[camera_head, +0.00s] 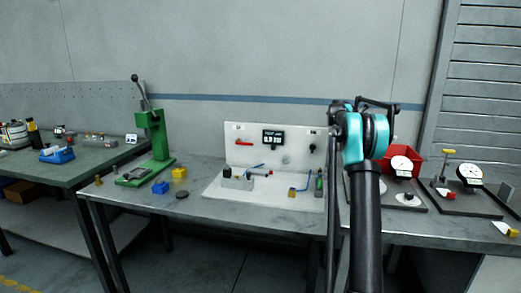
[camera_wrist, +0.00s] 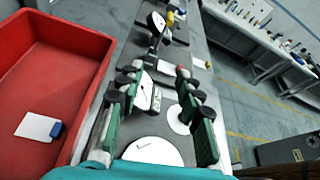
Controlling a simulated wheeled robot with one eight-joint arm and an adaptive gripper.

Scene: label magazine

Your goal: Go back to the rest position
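My gripper (camera_wrist: 159,76) shows in the wrist view with its two green-and-black fingers apart and nothing between the tips. It is over the bench beside the red bin (camera_wrist: 62,30). A dial gauge (camera_wrist: 144,92) shows past the fingers, below the gripper. In the head view my teal and black arm rises in front of the bench, and I cannot make out the gripper there. A white label with a blue end (camera_wrist: 40,127) lies inside the red bin.
A white test board with a display (camera_head: 273,137) stands mid-bench. A green press (camera_head: 152,145) stands at left, with a yellow block (camera_head: 179,173) and a blue block (camera_head: 160,188) nearby. Dial gauges (camera_head: 469,175) stand at right.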

